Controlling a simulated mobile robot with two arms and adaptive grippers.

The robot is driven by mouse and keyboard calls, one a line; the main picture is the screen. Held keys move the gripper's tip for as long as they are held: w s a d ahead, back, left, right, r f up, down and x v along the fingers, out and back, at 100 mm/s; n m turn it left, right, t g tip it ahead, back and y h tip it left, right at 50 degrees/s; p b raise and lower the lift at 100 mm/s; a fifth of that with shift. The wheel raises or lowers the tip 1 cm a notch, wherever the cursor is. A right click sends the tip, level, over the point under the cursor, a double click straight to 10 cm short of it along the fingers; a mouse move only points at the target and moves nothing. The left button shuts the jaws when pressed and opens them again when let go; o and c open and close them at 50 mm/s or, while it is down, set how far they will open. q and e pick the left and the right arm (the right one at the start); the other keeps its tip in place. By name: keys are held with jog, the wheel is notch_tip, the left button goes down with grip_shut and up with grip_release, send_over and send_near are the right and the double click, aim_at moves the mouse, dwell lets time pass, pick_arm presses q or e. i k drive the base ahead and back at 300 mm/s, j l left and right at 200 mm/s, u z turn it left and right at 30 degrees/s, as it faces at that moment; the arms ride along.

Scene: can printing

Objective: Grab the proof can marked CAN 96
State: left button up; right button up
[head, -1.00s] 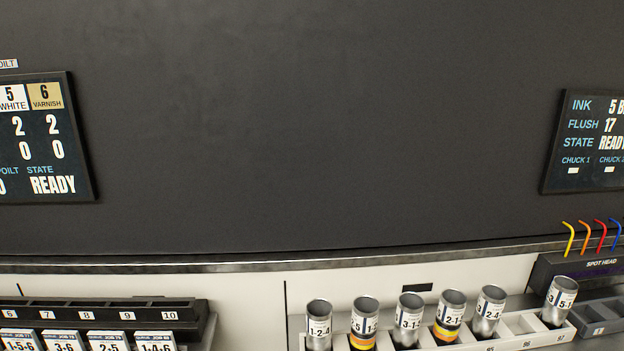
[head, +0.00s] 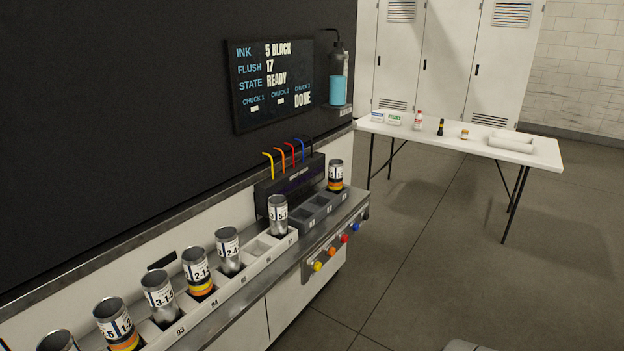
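A silver can (head: 335,174) with a white label and dark, orange and yellow bands stands upright in the far slot of the grey chuck block (head: 312,218). Its marking is too small to read as CAN 96. Several silver cans lean in the white numbered rack (head: 172,340), among them one with yellow and orange bands (head: 197,270) and one plain one (head: 228,249) with a white label. Another can (head: 278,214) stands at the rack's far end near 97. The slot beside it, nearer me, is empty. Neither of my grippers is in view.
The wall screen (head: 271,80) reads DONE under chuck 3. A dark spot head (head: 290,187) with coloured tubes stands behind the chucks. Coloured knobs (head: 330,252) line the counter front. A white table (head: 470,145) with small items stands beyond, with open floor (head: 425,260) between.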

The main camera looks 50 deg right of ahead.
aim_at(335, 166)
jog(key=z, duration=1.75)
jog(key=i+l+u, duration=0.15)
jog(key=i+l, duration=0.3)
jog(key=i+l+u, duration=0.15)
jog(key=i+l, duration=0.25)
jog(key=l, duration=0.1)
